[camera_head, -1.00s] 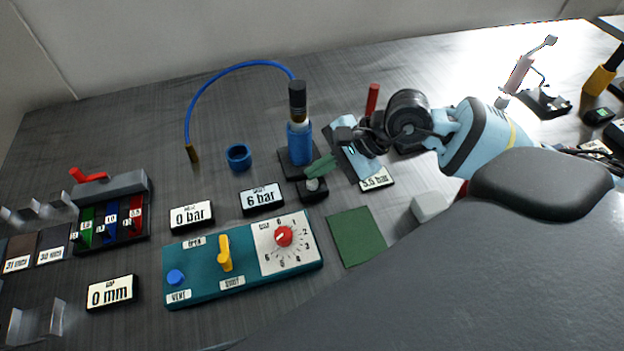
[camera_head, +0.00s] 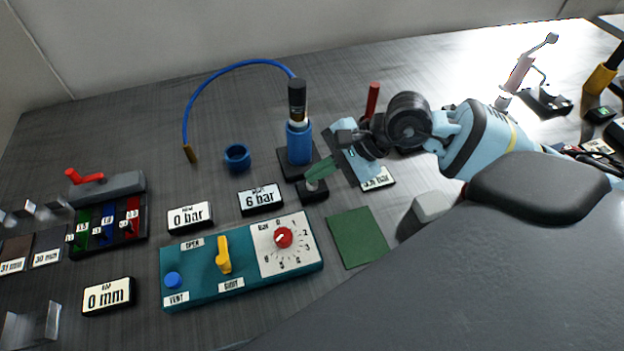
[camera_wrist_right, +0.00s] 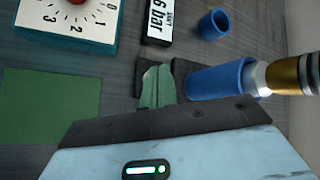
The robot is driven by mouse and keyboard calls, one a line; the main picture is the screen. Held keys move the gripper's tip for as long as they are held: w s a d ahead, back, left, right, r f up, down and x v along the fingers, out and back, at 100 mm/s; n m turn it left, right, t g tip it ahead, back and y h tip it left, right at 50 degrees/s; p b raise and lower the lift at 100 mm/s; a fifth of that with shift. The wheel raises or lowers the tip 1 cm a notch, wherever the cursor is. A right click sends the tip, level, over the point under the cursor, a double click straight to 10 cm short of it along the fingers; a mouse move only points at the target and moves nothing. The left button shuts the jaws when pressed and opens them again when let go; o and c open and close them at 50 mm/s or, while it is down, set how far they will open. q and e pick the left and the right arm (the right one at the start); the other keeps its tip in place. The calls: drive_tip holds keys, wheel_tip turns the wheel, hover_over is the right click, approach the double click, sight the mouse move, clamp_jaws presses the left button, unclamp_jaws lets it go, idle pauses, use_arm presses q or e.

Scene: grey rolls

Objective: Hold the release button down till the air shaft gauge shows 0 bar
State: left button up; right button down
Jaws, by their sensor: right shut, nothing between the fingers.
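The air shaft (camera_head: 299,143), a blue cylinder with a brass and black top, stands on a black base; it also shows in the wrist view (camera_wrist_right: 222,80). A small black block with a pale button (camera_head: 313,187) sits at its front. My right gripper (camera_head: 314,177) is shut and empty, its green fingertips over the button. I cannot tell whether they touch it; in the wrist view the fingers (camera_wrist_right: 157,85) hide the button. The shaft gauge (camera_head: 261,200) reads 6 bar. My left gripper is not in view.
A teal panel (camera_head: 200,262) with blue button, yellow lever and red dial lies in front. A 0 bar display (camera_head: 190,217), a blue ring (camera_head: 237,157) and a green mat (camera_head: 357,237) lie nearby. A blue hose (camera_head: 222,75) arcs behind. A display (camera_head: 380,180) is partly hidden beneath my gripper.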

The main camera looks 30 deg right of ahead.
sight(318, 186)
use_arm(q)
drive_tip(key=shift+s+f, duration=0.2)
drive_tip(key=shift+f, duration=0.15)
use_arm(e)
drive_tip(key=shift+f, duration=0.35)
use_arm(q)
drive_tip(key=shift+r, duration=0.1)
use_arm(e)
drive_tip(key=shift+r, duration=0.2)
idle(2.6)
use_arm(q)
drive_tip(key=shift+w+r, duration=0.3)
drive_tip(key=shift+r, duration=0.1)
use_arm(e)
drive_tip(key=shift+r, duration=0.8)
